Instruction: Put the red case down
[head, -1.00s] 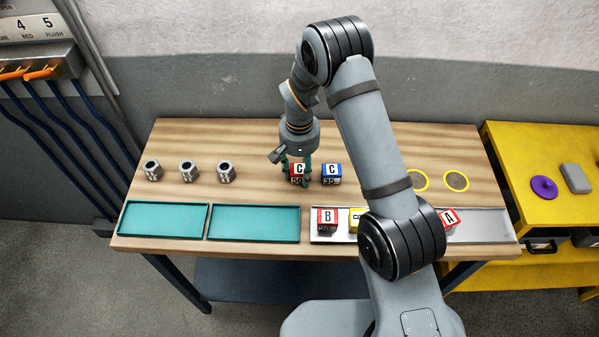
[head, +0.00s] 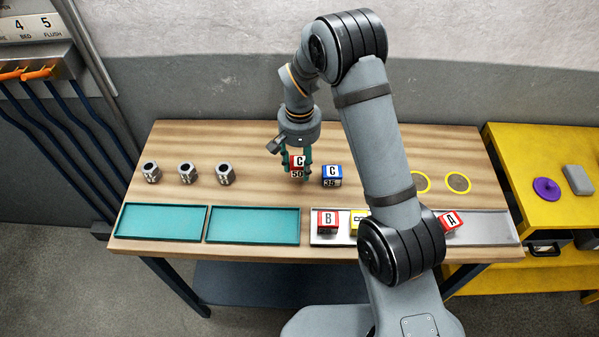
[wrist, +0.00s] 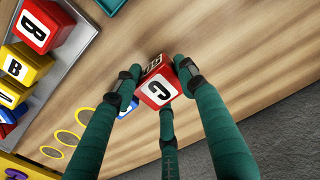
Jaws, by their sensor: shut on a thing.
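The red case (head: 298,162), marked C on top and 50 on its front, is between the green fingers of my gripper (head: 297,170). My gripper is shut on it and appears to hold it a little above the wooden bench (head: 252,196). The wrist view shows the red case (wrist: 157,92) clasped by the fingers, its C face towards the camera. A blue case (head: 331,176), marked C 35, stands on the bench close to its right; it is mostly hidden behind a finger in the wrist view.
Several grey metal parts (head: 187,173) stand at the left. Two empty teal trays (head: 160,239) lie along the front. A metal tray (head: 487,228) at front right holds red cases B (head: 327,222) and A (head: 449,221) and a yellow case (head: 356,224). Yellow rings (head: 458,182) mark the bench's right.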

